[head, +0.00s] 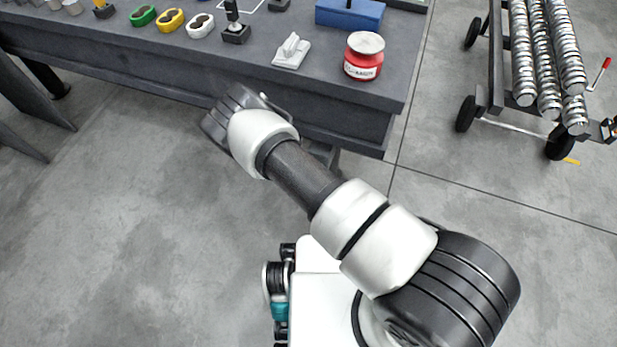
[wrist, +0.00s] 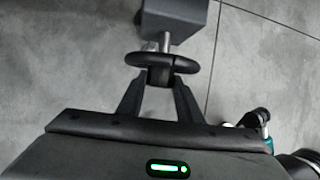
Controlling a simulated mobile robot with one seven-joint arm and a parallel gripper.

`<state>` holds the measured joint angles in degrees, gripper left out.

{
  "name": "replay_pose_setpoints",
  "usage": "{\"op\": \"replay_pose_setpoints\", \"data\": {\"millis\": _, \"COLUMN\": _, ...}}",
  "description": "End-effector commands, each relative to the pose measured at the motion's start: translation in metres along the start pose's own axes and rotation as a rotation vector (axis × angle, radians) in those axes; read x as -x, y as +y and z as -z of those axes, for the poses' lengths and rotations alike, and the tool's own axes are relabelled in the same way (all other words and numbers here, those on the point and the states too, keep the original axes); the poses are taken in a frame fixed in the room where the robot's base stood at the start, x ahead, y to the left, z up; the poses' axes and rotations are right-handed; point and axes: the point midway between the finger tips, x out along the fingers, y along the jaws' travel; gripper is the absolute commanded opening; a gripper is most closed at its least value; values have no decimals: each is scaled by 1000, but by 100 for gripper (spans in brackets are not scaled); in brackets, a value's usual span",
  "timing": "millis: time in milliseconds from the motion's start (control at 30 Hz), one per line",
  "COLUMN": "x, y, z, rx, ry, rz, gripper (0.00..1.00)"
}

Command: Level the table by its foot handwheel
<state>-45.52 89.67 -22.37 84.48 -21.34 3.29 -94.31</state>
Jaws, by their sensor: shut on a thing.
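The dark grey table (head: 200,58) spans the upper part of the head view. In the wrist view one table leg (wrist: 178,20) comes down at the top, with a metal rod (wrist: 165,42) below it. The black ring-shaped foot handwheel (wrist: 184,64) sits on that rod. My gripper (wrist: 160,80) is shut on the near side of the handwheel, its two dark fingers close together there. In the head view my arm hides the handwheel and the gripper's fingers.
A wheeled cart (head: 495,60) with coiled metal rods stands at the right. The grey floor (head: 130,210) at left is clear.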

Motion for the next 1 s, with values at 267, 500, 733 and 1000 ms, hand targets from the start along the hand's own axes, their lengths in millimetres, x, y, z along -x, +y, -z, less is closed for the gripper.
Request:
{"op": "replay_pose_setpoints", "data": {"millis": 267, "x": 2, "y": -5, "z": 0, "rx": -54, "ry": 2, "rz": -130, "gripper": 10}}
{"op": "replay_pose_setpoints", "data": {"millis": 500, "x": -1, "y": -11, "z": 2, "rx": -138, "ry": 2, "rz": -325, "gripper": 10}}
{"op": "replay_pose_setpoints", "data": {"millis": 733, "x": -5, "y": -15, "z": 3, "rx": -224, "ry": 2, "rz": -527, "gripper": 10}}
{"op": "replay_pose_setpoints", "data": {"millis": 1000, "x": -10, "y": -17, "z": 4, "rx": -326, "ry": 1, "rz": -766, "gripper": 10}}
